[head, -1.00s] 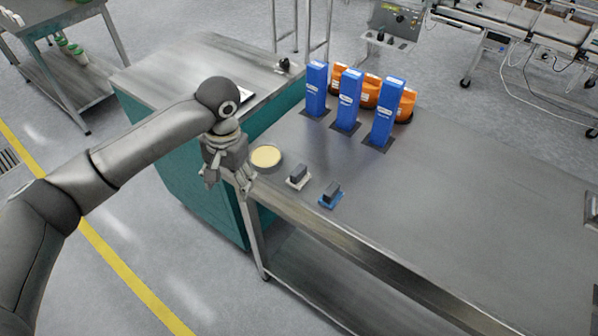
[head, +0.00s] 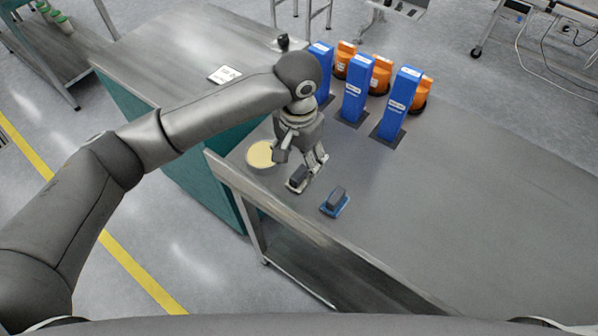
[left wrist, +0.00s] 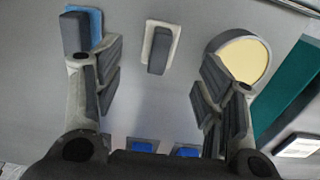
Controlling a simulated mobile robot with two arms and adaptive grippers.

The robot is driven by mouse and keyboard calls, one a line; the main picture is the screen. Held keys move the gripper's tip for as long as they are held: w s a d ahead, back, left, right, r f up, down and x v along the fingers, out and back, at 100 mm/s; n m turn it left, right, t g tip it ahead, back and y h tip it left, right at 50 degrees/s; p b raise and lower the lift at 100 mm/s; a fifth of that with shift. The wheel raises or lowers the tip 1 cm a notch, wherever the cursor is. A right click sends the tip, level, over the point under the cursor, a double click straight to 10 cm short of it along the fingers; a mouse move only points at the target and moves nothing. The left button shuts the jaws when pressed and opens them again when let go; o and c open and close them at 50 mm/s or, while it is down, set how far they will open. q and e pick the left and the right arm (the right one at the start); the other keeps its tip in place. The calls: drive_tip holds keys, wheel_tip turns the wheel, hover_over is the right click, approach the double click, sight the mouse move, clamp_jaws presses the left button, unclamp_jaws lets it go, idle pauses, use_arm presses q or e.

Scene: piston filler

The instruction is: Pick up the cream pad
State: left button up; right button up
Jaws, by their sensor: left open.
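The cream pad, a pale base with a dark grey block on top (head: 297,185), lies near the table's front edge in the head view. In the left wrist view the cream pad (left wrist: 149,51) lies ahead, between the lines of the two fingers and apart from both. My left gripper (head: 302,160) is open and empty above and just behind it, partly covering it in the head view. The fingers also show in the left wrist view (left wrist: 157,82), spread wide. My right gripper is not in view.
A blue pad (head: 335,202) lies right of the cream pad. A round dish with a pale yellow fill (head: 260,153) sits close on the left. Blue columns (head: 354,90) and orange containers (head: 380,75) stand behind. The steel table (head: 470,200) is clear at right.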

sight(299, 172)
use_arm(q)
wheel_tip(299, 172, down, 2)
drive_tip(key=shift+f, duration=0.1)
wheel_tip(299, 172, down, 4)
drive_tip(key=shift+w+d+r+p, duration=0.1)
drive_tip(key=shift+r+p, duration=0.05)
drive_tip(key=shift+p, duration=0.5)
drive_tip(key=shift+f, duration=0.4)
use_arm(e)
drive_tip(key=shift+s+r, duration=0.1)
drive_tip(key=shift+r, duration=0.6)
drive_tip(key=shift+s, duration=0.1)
use_arm(q)
drive_tip(key=c, duration=1.1)
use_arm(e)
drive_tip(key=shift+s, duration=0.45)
use_arm(q)
drive_tip(key=shift+r, duration=0.15)
